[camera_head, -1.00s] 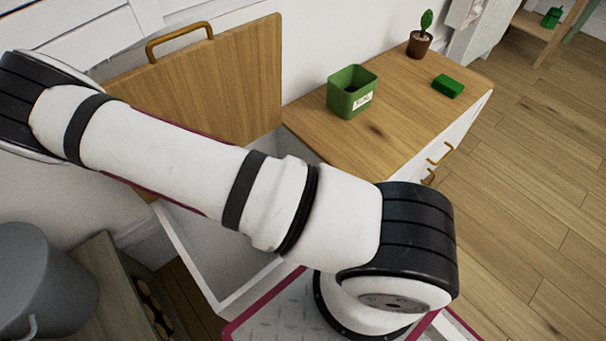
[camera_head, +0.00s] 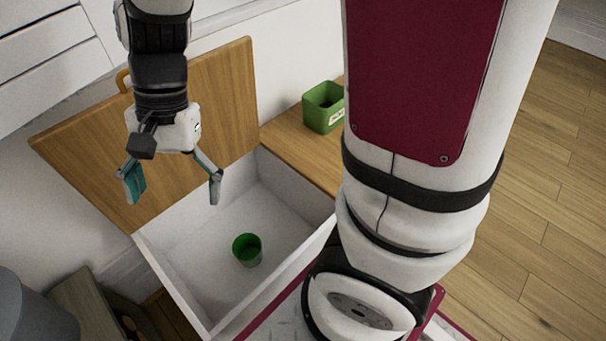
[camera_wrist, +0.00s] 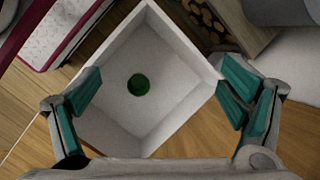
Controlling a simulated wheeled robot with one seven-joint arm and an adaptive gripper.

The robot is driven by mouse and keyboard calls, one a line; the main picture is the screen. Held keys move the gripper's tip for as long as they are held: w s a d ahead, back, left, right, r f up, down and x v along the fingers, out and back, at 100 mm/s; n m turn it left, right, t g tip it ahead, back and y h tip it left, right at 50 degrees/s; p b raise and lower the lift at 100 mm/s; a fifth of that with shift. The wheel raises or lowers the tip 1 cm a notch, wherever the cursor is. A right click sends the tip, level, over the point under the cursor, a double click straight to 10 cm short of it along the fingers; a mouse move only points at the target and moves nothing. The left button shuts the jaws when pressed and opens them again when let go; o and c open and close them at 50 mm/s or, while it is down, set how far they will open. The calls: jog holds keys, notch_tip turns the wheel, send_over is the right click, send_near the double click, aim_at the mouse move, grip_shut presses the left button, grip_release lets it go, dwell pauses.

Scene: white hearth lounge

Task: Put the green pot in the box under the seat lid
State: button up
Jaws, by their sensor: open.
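A small round green pot (camera_head: 247,250) stands on the floor of the white box (camera_head: 200,255) under the raised wooden seat lid (camera_head: 165,120). In the wrist view the pot (camera_wrist: 139,85) shows from above inside the box (camera_wrist: 180,50), apart from its walls. My gripper (camera_head: 174,192) is open and empty above the box, in front of the lid. In the wrist view its teal-padded fingers (camera_wrist: 160,95) are spread wide, with the pot well below and between them.
A square green labelled planter (camera_head: 322,108) stands on the wooden bench top (camera_head: 300,150) right of the box. A grey bucket (camera_head: 35,315) is at the lower left. My arm hides much of the bench. Open wooden floor (camera_head: 540,200) lies to the right.

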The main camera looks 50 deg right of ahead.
jog(key=s+d+r+n+h, duration=0.2)
jog(key=s+d+r+n, duration=0.2)
jog(key=s, duration=0.5)
jog(key=s+d+r+n+t+h, duration=0.1)
jog(key=s+d+r+n, duration=0.3)
jog(key=s, duration=0.6)
jog(key=shift+d+r+n+t+h, duration=0.3)
jog(key=shift+d+r+n+h, duration=0.1)
jog(key=shift+d+r, duration=0.4)
jog(key=shift+w, duration=0.1)
notch_tip(320, 180, up, 30)
jog(key=t+p, duration=0.4)
jog(key=p, duration=2.4)
jog(key=shift+d, duration=0.3)
